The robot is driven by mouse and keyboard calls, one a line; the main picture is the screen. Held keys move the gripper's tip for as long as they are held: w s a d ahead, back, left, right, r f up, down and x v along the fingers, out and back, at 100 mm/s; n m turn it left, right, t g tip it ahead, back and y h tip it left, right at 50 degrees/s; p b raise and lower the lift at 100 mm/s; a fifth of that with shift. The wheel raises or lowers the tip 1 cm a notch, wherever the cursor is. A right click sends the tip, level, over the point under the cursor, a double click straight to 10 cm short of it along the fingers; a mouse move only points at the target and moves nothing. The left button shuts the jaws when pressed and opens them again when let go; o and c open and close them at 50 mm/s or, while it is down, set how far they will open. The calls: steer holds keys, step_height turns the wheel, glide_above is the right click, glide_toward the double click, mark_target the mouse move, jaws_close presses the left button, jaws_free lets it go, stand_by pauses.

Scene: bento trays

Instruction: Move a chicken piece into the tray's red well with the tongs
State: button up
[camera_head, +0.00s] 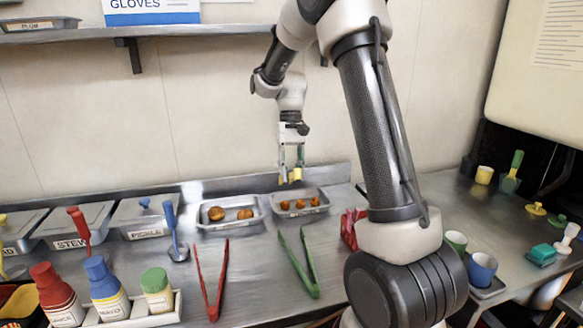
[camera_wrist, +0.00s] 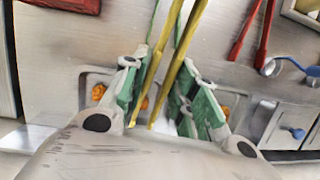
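My gripper (camera_head: 291,165) hangs over the back of the counter, above the right-hand metal pan (camera_head: 322,206). In the wrist view, its green-padded fingers (camera_wrist: 165,100) are closed around yellow tongs (camera_wrist: 171,72). A short yellow part of the tongs (camera_head: 295,175) shows below my gripper in the head view. Small orange-brown pieces (camera_head: 300,204), perhaps the chicken, lie in the right pan. Larger brown pieces (camera_head: 216,213) lie in the left pan (camera_head: 229,227). The tongs' tips and their distance from the food are unclear. I cannot identify a tray with a red well.
Red tongs (camera_head: 213,285) and green tongs (camera_head: 303,262) lie on the counter. Lidded containers (camera_head: 75,225) stand at left, bottles (camera_head: 104,289) at front left. A red item (camera_head: 350,226) is partly behind my arm. Cups (camera_head: 482,270) stand at right.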

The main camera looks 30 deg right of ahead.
steer(key=shift+f, duration=0.5)
steer(key=shift+o, duration=0.8)
steer(key=shift+f, duration=0.2)
steer(key=shift+f, duration=0.1)
steer(key=shift+f, duration=1.65)
steer(key=shift+f, duration=0.15)
step_height(320, 180, down, 3)
steer(key=shift+f, duration=0.1)
